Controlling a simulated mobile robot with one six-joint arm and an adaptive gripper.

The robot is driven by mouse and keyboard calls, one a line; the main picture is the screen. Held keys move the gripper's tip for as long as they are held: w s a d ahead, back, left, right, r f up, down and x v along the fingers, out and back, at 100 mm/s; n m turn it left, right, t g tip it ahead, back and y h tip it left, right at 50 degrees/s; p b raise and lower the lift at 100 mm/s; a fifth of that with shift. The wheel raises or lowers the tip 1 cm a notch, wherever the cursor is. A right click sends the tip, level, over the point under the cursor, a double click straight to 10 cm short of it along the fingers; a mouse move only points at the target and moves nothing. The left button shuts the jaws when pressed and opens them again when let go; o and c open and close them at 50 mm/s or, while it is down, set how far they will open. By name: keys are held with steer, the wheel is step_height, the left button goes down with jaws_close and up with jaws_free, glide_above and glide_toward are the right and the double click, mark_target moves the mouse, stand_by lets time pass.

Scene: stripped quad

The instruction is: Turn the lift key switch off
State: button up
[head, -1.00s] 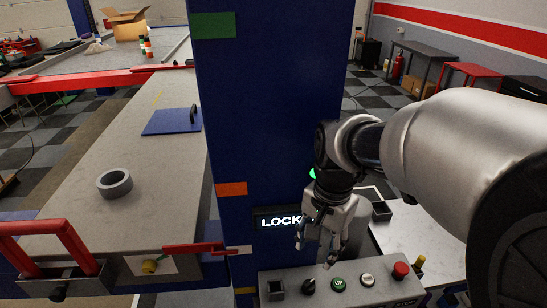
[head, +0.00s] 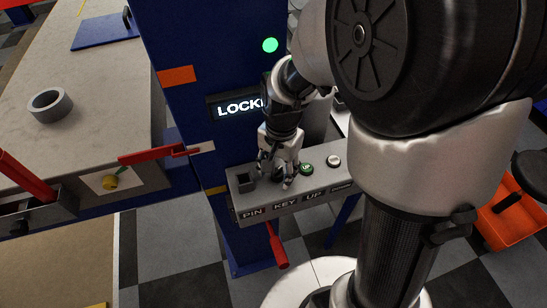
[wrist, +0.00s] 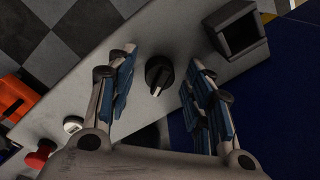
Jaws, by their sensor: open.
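The lift key switch (wrist: 159,74) is a round black knob with a raised bar and a white mark, set on the grey control panel (wrist: 195,28). In the wrist view the mark points down toward my gripper's palm. My gripper (wrist: 162,62) is open, with one finger on each side of the knob and a gap showing on both sides. In the head view my gripper (head: 277,178) is down at the panel above the KEY label (head: 285,204), and its fingers mostly hide the knob. A display (head: 238,107) on the blue post reads "LOCK", partly covered.
A square black socket (head: 247,180) sits left of the key, above the PIN label. A green UP button (head: 306,168) and a white button (head: 333,160) sit to its right. A red lever (head: 277,246) hangs below the panel. The blue post (head: 190,45) rises behind.

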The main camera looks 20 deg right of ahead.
steer(key=shift+c, duration=0.3)
steer(key=c, duration=1)
steer(key=n+p, duration=0.1)
steer(key=n, duration=0.4)
steer(key=shift+d+n+p, duration=0.1)
steer(key=shift+n+p, duration=0.2)
steer(key=shift+p, duration=0.05)
steer(key=n+p, duration=0.1)
steer(key=n, duration=0.5)
steer(key=shift+n+g, duration=0.3)
